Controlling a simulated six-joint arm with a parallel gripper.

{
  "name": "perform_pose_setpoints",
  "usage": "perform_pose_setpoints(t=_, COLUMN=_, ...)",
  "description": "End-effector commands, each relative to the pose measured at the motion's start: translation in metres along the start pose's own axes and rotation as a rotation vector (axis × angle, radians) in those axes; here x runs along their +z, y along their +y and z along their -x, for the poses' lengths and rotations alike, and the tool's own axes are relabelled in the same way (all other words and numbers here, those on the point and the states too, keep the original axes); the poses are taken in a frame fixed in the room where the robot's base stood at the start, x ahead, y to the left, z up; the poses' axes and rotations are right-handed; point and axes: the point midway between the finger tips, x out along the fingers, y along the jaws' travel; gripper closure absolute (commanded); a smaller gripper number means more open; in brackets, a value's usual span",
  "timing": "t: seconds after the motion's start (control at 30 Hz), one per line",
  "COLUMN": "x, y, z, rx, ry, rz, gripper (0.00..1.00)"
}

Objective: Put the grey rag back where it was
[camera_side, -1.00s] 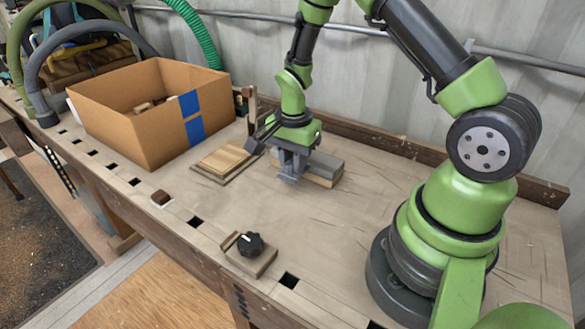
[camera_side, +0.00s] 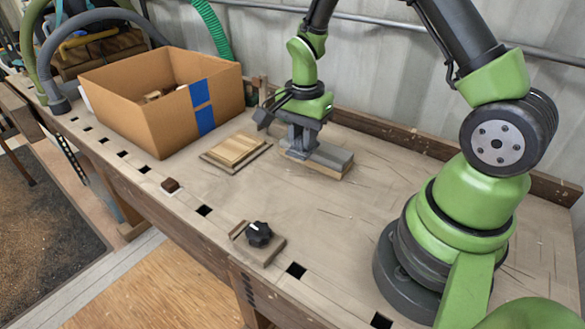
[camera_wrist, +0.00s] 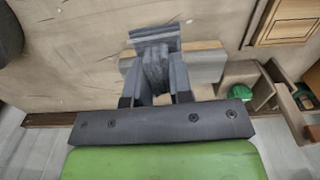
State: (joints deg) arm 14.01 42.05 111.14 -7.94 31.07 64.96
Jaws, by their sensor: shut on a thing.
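My gripper (camera_side: 299,152) points down over the bench, at the left end of a grey-topped wooden block (camera_side: 333,157) in the side view. It is shut on the grey rag (camera_wrist: 154,66), which shows as bunched, folded dark grey cloth between the fingers in the wrist view. In the side view the rag is hard to tell from the grey fingers. The block (camera_wrist: 205,62) lies behind the fingers in the wrist view, partly hidden by them. I cannot tell whether the rag touches the block or bench.
A cardboard box (camera_side: 150,118) with blue tape stands at the back left, with small pieces inside. A framed wooden panel (camera_side: 236,152) lies between box and gripper. A black knob on a wooden base (camera_side: 259,235) sits near the front edge. The bench (camera_side: 330,220) middle is clear.

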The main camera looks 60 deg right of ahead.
Motion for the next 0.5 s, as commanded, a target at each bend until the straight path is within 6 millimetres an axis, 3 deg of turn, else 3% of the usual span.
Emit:
perform_pose_setpoints(t=0.17, x=0.017, y=0.016, z=0.006, rx=0.002, ry=0.000, rz=-0.004, gripper=1.00)
perform_pose_setpoints(t=0.5, x=0.061, y=0.078, z=0.021, rx=0.002, ry=0.000, rz=-0.045, gripper=1.00)
